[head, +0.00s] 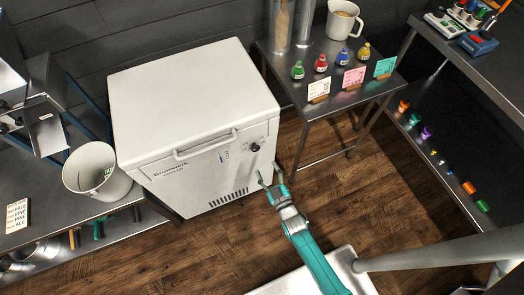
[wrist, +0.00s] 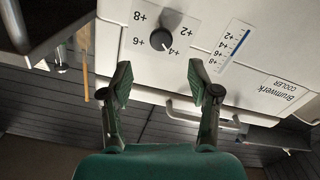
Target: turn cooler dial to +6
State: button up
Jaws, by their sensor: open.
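The cooler (head: 190,105) is a white chest with a lid and a front handle. Its black round dial (head: 255,147) sits at the right of the front panel. In the wrist view the dial (wrist: 172,18) is at the top, upside down, with marks +2, +4, +6 and +8 around it. My gripper (head: 268,172) is in front of the panel, just below and right of the dial in the head view. In the wrist view its fingers (wrist: 160,74) are spread apart, empty, with the dial beyond them.
A blue-bar gauge (wrist: 235,42) is beside the dial. The cooler handle (head: 205,145) projects from the front. A metal table (head: 325,105) with small bottles and cards stands right of the cooler. A white bucket (head: 95,172) stands at left. The floor before the cooler is clear.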

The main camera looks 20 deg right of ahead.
aim_at(257, 150)
jog(key=w, duration=0.8)
jog(key=shift+w+a, duration=0.1)
jog(key=shift+w, duration=0.2)
jog(key=c, duration=1.1)
jog(key=shift+c, duration=0.2)
